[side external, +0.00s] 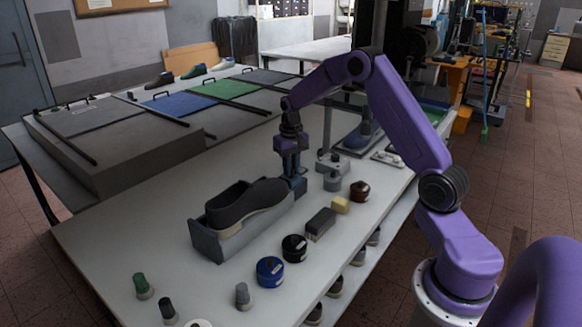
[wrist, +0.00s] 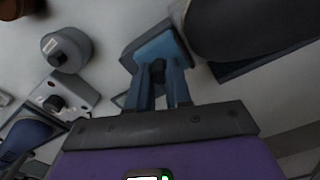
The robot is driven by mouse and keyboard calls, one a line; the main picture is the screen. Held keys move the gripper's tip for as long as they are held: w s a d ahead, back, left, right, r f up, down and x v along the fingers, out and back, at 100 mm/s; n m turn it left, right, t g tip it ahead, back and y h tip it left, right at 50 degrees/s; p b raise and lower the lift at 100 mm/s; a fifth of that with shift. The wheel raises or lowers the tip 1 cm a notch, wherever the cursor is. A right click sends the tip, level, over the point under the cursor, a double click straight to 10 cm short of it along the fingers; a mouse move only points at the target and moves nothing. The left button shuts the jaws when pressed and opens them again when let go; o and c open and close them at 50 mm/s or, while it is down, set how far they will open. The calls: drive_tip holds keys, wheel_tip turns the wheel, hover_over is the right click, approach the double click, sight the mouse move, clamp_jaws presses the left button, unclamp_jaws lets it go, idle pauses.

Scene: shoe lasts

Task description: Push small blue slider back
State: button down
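A small blue slider (side external: 299,186) stands at the right end of a grey shoe holder (side external: 206,243) on the white table. A black shoe (side external: 250,203) lies in the holder. My gripper (side external: 289,172) points down right above the slider. In the wrist view the slider (wrist: 163,46) is a blue block just past my fingertips (wrist: 158,75). A dark knob-like part (wrist: 157,70) shows between my two blue fingers, which stand a little apart. I cannot tell if they press on it. Part of the slider is hidden by my fingers.
Jars, a yellow block (side external: 341,205) and several small knobs line the front. Panels with handles, one blue (side external: 180,104), lie behind.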

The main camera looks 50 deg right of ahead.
drive_tip(key=shift+d, duration=1.6)
drive_tip(key=c, duration=1.3)
unclamp_jaws()
drive_tip(key=shift+d, duration=0.1)
drive_tip(key=shift+r, duration=0.15)
drive_tip(key=shift+r, duration=0.3)
wheel_tip(320, 180, up, 17)
drive_tip(key=shift+f, duration=0.15)
